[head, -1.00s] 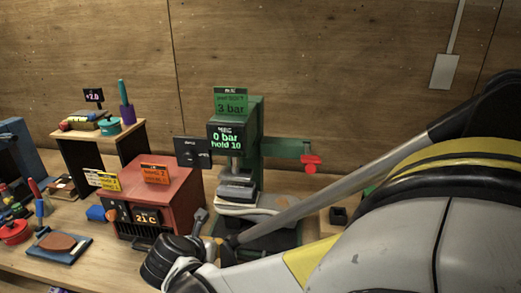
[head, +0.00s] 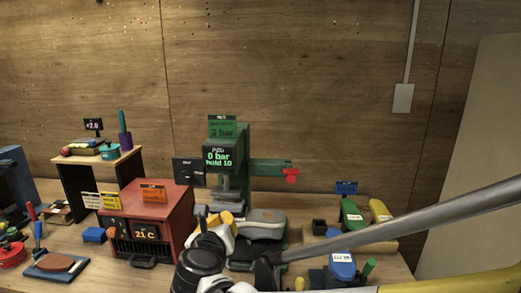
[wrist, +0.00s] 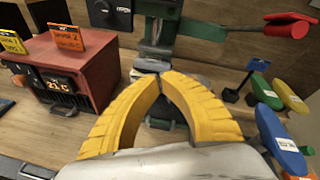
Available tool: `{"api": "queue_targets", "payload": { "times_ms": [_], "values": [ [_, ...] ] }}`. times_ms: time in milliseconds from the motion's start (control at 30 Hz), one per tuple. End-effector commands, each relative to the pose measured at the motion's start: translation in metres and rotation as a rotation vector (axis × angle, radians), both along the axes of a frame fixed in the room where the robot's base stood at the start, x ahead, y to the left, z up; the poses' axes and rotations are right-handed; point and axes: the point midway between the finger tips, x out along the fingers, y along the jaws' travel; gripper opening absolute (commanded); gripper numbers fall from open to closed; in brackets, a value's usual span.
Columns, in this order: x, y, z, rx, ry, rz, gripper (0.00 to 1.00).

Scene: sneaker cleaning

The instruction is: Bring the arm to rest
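My gripper (head: 222,216) has yellow curved fingers and is in front of the green press (head: 235,150), near a grey shoe (head: 263,218) at the press's base. In the wrist view, the fingertips of my gripper (wrist: 161,76) come together with nothing visible between them. The arm reaches in from the right edge of the head view, low over the bench. The press display reads 0 bar, hold 10. In the wrist view my fingers hide much of the press base; I cannot tell whether they touch anything there.
A red oven (head: 155,220) showing 21 C stands left of my gripper. Green (head: 352,214), yellow (head: 380,211) and blue (head: 342,265) labelled items lie to the right. A red-handled lever (head: 291,175) sticks out from the press. The wooden wall is behind.

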Motion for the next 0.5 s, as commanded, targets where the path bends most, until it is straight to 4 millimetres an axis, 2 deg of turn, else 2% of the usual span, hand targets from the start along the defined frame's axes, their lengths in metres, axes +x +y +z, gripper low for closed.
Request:
{"api": "queue_targets", "payload": {
  "times_ms": [100, 167, 200, 267, 300, 367, 467, 500],
  "values": [
    [0.009, -0.031, 0.065, -0.233, -0.184, 0.112, 0.00],
    [0.006, -0.046, 0.102, -0.440, -0.299, 0.201, 0.00],
    [-0.001, -0.054, 0.120, -0.599, -0.366, 0.268, 0.00],
    [-0.016, -0.064, 0.134, -0.857, -0.441, 0.377, 0.00],
    [-0.029, -0.071, 0.134, -1.033, -0.469, 0.455, 0.00],
    [-0.050, -0.084, 0.120, -1.299, -0.480, 0.583, 0.00],
    [-0.091, -0.122, 0.069, -1.720, -0.408, 0.835, 0.00],
    [-0.107, -0.141, 0.046, -1.851, -0.357, 0.936, 0.00]
  ]
}}
